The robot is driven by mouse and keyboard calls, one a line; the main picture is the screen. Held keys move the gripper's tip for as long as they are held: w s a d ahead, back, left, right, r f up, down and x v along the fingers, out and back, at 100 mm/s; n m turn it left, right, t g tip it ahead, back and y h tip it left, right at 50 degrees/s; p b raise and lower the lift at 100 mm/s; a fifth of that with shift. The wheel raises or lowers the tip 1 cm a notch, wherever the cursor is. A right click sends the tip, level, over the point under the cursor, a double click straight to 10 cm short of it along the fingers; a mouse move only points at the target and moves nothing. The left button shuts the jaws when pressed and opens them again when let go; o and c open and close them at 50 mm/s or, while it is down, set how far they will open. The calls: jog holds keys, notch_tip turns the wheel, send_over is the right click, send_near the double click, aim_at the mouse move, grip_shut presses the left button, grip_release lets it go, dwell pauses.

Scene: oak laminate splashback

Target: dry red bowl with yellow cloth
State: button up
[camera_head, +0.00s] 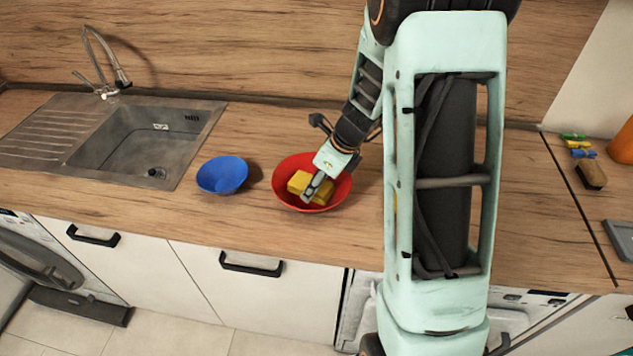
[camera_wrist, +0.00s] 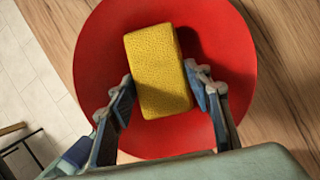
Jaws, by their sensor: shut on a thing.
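The red bowl (camera_head: 283,174) stands upright on the wooden counter, right of a blue bowl. In the wrist view the red bowl (camera_wrist: 105,42) fills the middle of the picture. The yellow cloth (camera_head: 298,181) is a thick block, like a sponge, and is inside the red bowl. My gripper (camera_head: 316,189) reaches down into the bowl from the right. In the wrist view my gripper (camera_wrist: 160,88) has one finger on each side of the yellow cloth (camera_wrist: 158,68) and is shut on it. Whether the cloth touches the bowl's bottom cannot be told.
A blue bowl (camera_head: 222,175) stands close left of the red bowl. A sink (camera_head: 140,140) with a tap (camera_head: 103,75) is further left. A brown sponge-like block (camera_head: 591,175) and small coloured items (camera_head: 577,144) lie at the far right. The counter's front edge is close.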

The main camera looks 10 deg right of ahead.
notch_tip(320, 180, up, 6)
jog(key=p, duration=0.5)
jog(key=shift+w+d+f, duration=0.1)
jog(key=shift+w+f, duration=0.05)
jog(key=shift+f, duration=0.1)
notch_tip(320, 180, up, 8)
jog(key=shift+w+d, duration=0.2)
jog(key=shift+f, duration=0.1)
